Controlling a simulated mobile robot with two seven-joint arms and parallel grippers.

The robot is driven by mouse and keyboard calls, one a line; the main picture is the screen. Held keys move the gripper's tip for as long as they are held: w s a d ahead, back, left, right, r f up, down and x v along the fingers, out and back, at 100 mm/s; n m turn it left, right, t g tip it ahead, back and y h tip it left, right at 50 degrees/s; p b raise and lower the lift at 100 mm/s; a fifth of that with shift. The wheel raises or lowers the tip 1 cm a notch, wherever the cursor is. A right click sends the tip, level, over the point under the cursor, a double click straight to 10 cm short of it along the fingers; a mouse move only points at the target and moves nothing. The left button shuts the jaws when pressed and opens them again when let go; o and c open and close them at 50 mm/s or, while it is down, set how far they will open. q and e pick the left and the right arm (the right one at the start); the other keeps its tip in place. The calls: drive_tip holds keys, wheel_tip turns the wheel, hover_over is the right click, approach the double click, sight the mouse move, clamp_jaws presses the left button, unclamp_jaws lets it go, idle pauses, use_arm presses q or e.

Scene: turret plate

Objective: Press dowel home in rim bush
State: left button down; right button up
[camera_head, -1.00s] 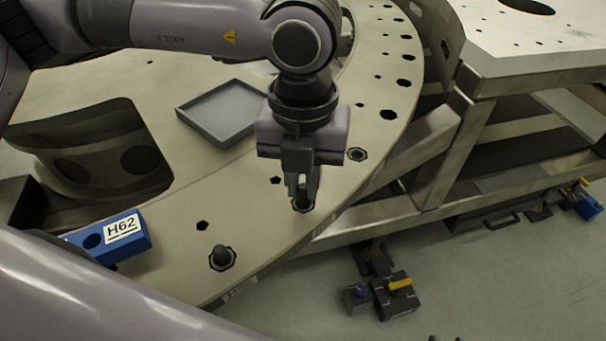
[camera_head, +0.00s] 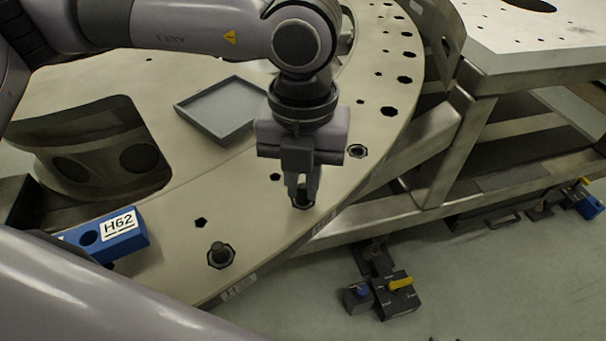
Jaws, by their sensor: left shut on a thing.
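My left gripper (camera_head: 302,190) points down over the rim of the round turret plate (camera_head: 262,232). It is shut on a small dark dowel (camera_head: 302,198), which stands at a rim bush (camera_head: 305,206). The fingers hide most of the dowel, and I cannot tell how deep it sits. Another dark dowel (camera_head: 219,249) stands upright in a rim bush to the lower left. An empty-looking bush (camera_head: 357,151) lies to the upper right of the gripper. My right gripper is not in view.
A grey shallow tray (camera_head: 221,108) lies on the plate behind the gripper. A metal frame table (camera_head: 520,60) stands at the right. A dark box with a yellow handle (camera_head: 396,296) is on the floor.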

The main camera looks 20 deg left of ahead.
use_arm(q)
drive_tip(key=shift+f, duration=0.3)
idle(0.5)
drive_tip(key=c, duration=1.2)
unclamp_jaws()
drive_tip(key=shift+r, duration=0.1)
drive_tip(key=shift+r+p, duration=1.4)
drive_tip(key=shift+r, duration=2.1)
